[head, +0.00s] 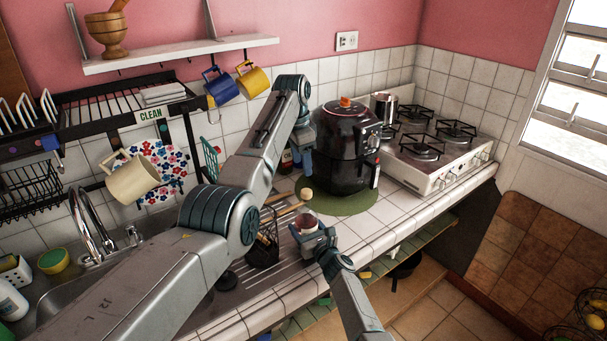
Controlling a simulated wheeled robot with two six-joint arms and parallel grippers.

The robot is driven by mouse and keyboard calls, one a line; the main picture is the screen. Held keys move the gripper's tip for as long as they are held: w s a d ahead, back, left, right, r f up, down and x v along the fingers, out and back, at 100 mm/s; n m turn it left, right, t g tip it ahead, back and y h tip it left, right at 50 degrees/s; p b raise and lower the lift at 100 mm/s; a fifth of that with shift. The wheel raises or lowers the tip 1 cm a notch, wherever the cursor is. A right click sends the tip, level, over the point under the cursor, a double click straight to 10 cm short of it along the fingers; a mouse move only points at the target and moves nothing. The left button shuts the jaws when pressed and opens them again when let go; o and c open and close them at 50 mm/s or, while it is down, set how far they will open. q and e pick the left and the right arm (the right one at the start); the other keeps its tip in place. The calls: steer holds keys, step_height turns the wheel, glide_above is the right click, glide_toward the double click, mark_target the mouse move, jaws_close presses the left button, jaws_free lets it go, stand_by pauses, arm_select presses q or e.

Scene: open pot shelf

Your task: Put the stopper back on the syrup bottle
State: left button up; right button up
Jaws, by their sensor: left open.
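My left gripper (304,162) hangs fingers down beside the black air fryer, at the back of the counter; it is open, with nothing clear between its fingers. A dark reddish bottle (286,161), possibly the syrup bottle, stands just left of it, partly hidden by my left arm. A small round tan knob (306,194) shows below the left gripper; I cannot tell whether it is the stopper or a utensil's end. My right gripper (311,238) is low over the counter's front, at a small reddish thing with a pale rim (306,223). Whether it grips this is unclear.
The air fryer (346,146) stands on a green mat (343,203), right of the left gripper. A black utensil basket (263,245) is on the drainer to the left. The stove (436,152) is at the right. Mugs (221,87) hang above. Bare tiles (400,206) lie right of the mat.

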arm_select(q)
steer(key=shift+r, duration=0.5)
arm_select(e)
steer(key=o, duration=1.5)
steer(key=shift+c, duration=0.2)
steer(key=shift+s+d+p, duration=0.25)
steer(key=shift+s+p, duration=0.05)
steer(key=shift+s, duration=0.15)
steer(key=p+v, duration=0.1)
steer(key=v, duration=0.7)
steer(key=shift+s+p, duration=0.1)
steer(key=shift+p, duration=0.2)
arm_select(q)
steer(key=shift+r, duration=1.1)
arm_select(e)
steer(key=shift+v, duration=0.8)
arm_select(q)
steer(key=shift+s, duration=0.1)
arm_select(e)
steer(key=shift+d, duration=0.1)
